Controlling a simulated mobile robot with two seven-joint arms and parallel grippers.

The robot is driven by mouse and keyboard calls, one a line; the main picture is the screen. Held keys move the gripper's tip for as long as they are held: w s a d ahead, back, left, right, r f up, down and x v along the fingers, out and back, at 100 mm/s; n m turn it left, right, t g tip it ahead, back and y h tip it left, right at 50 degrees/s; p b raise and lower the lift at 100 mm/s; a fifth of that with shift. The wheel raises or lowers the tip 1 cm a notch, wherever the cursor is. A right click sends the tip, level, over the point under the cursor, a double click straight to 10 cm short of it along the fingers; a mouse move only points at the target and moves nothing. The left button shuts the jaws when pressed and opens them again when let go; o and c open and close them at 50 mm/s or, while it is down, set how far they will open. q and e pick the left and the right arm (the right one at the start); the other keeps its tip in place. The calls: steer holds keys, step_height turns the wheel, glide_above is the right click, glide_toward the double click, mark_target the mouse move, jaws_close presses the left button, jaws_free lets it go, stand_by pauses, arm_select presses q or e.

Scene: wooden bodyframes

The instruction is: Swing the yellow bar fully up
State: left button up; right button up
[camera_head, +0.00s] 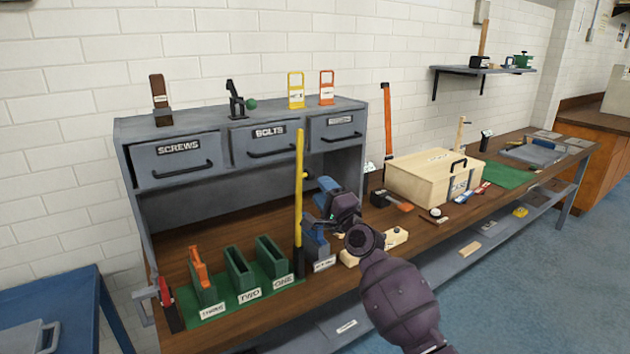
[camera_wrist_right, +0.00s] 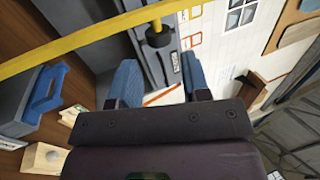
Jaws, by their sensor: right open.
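The yellow bar (camera_head: 299,190) stands nearly upright at the front of the grey drawer unit, its lower end black. In the right wrist view the yellow bar (camera_wrist_right: 90,38) crosses the upper left, beyond the fingers. A short yellow stub (camera_head: 307,175) sticks out to the right of the bar. My right gripper (camera_head: 324,195) is just right of the bar, apart from it. Its blue fingers are spread with nothing held between them, as the right wrist view shows (camera_wrist_right: 160,88). My left gripper is in neither view.
A blue-grey vise-like block (camera_head: 316,246) stands below my right gripper. Green slotted holders (camera_head: 240,270) are to the left. The drawer unit (camera_head: 135,170) rises behind.

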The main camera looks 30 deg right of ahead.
steer(key=shift+v, duration=1.7)
steer(key=s+a+f+n+g, duration=0.3)
steer(key=s+a+f+n, duration=0.15)
steer(key=f+n, duration=0.4)
steer(key=s+a+f+n+g, duration=0.2)
steer(key=s+a+f+n, duration=0.2)
steer(key=s+f+n, duration=0.35)
steer(key=s+a+f+n+g, duration=0.3)
steer(key=s+f+g, duration=0.2)
steer(key=s+f, duration=1.2)
steer(key=s, duration=0.4)
steer(key=shift+h, duration=0.3)
